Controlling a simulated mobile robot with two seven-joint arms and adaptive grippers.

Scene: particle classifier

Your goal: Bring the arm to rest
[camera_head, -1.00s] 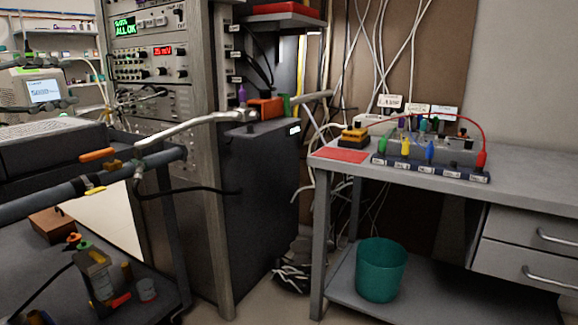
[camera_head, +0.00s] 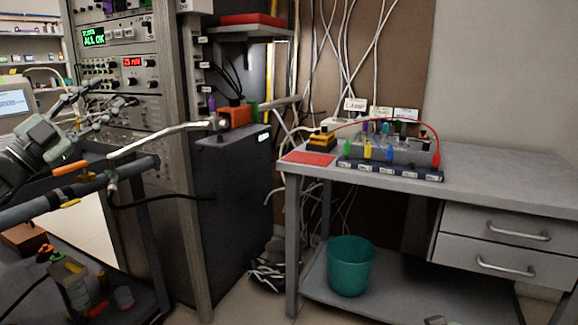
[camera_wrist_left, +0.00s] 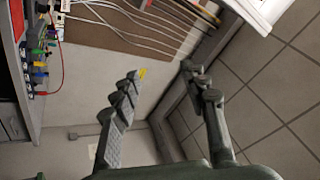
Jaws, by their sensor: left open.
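My left gripper (camera_head: 98,108) is in the head view at the left edge, in front of the instrument rack (camera_head: 150,130) and above the dark cart (camera_head: 140,235). Its fingers are spread and point right, with nothing between them. In the left wrist view the two fingers (camera_wrist_left: 163,82) stand apart, with only the wall and tiled surface behind them. My right gripper cannot be made out.
A bench (camera_head: 480,185) at the right bears a red mat (camera_head: 308,159) and a row of coloured plugs (camera_head: 390,165). A teal bin (camera_head: 350,268) stands on its lower shelf. A metal bar (camera_head: 165,137) crosses in front of the rack.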

